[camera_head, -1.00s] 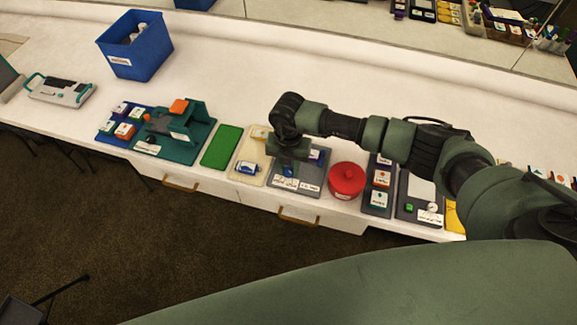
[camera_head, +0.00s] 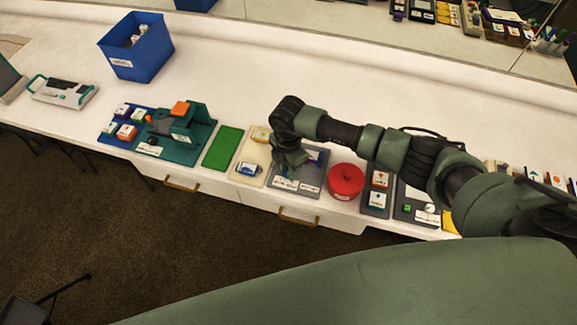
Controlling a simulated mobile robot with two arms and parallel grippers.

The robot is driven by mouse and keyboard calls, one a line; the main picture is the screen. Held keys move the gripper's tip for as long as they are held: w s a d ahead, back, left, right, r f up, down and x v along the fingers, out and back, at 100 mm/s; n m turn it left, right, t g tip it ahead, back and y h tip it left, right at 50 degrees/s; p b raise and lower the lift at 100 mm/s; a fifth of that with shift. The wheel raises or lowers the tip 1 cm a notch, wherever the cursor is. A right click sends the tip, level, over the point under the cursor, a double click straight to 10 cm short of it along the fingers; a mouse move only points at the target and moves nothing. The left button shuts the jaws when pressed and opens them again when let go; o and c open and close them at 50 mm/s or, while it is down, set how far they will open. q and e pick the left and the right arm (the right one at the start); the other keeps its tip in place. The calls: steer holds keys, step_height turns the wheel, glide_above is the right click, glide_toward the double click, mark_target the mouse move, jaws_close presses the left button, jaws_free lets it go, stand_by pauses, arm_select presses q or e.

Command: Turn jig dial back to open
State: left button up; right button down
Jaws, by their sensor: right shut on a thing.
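A grey jig board (camera_head: 311,189) with white labels lies near the front edge of the white counter, left of a red round lidded pot. My right gripper (camera_head: 289,172) is over the left-middle part of this board, pointing down. It is shut on the jig dial, which is mostly hidden under the gripper and wrist. Which mark the dial points to cannot be read. A small blue-and-white piece shows on the board just right of the gripper. My left gripper is not in view.
The red pot (camera_head: 346,180) stands close right of the board. A cream tray (camera_head: 250,170) and a green mat (camera_head: 223,148) lie to its left, then a teal fixture (camera_head: 180,150). A blue bin (camera_head: 140,52) stands at the back. The counter behind the board is clear.

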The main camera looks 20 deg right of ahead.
steer(key=m+p, duration=0.2)
steer(key=m, duration=0.4)
steer(key=shift+r, duration=0.2)
steer(key=m+p, duration=0.2)
steer(key=m, duration=0.3)
steer(key=shift+f, duration=0.1)
steer(key=shift+w+m, duration=0.1)
steer(key=shift+m, duration=0.3)
steer(key=c, duration=1.1)
jaws_free()
steer(key=shift+r+b, duration=0.45)
steer(key=shift+r, duration=3.45)
